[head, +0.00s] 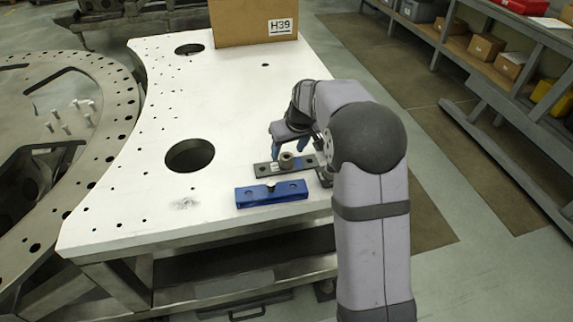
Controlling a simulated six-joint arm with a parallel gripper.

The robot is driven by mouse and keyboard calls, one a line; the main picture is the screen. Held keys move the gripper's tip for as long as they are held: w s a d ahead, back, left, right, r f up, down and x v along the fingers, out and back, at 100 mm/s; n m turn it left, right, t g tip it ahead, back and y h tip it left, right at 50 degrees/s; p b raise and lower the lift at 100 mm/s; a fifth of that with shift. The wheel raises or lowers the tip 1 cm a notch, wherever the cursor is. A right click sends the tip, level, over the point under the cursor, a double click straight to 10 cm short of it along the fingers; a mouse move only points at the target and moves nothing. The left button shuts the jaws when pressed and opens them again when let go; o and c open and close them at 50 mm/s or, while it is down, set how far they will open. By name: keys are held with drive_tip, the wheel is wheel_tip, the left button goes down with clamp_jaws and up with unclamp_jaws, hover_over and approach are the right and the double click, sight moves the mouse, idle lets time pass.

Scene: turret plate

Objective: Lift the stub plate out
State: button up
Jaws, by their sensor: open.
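The stub plate (264,170) is a narrow dark plate with a short round brown-grey stub (287,161) standing up near its middle. It lies near the right front of the white table, just behind a blue block. My gripper (290,151) is open, with its blue fingers pointing down just behind and above the stub. The fingers look apart from the stub, but the exact gap is hard to tell. My arm hides the right end of the plate, so what holds it there is unclear.
The blue block (271,194) with a notch in its top lies along the table's front edge. The white table (225,90) has a large round hole (190,156) to the left and is mostly clear. A cardboard box (240,22) marked H39 stands at the back.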

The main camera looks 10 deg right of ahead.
sight(286, 155)
drive_tip(key=shift+d+p+x, duration=0.2)
drive_tip(key=shift+p+x, duration=1.05)
drive_tip(key=shift+x, duration=1.35)
drive_tip(key=shift+w, duration=0.1)
drive_tip(key=shift+c, duration=0.6)
drive_tip(key=shift+r, duration=0.1)
clamp_jaws()
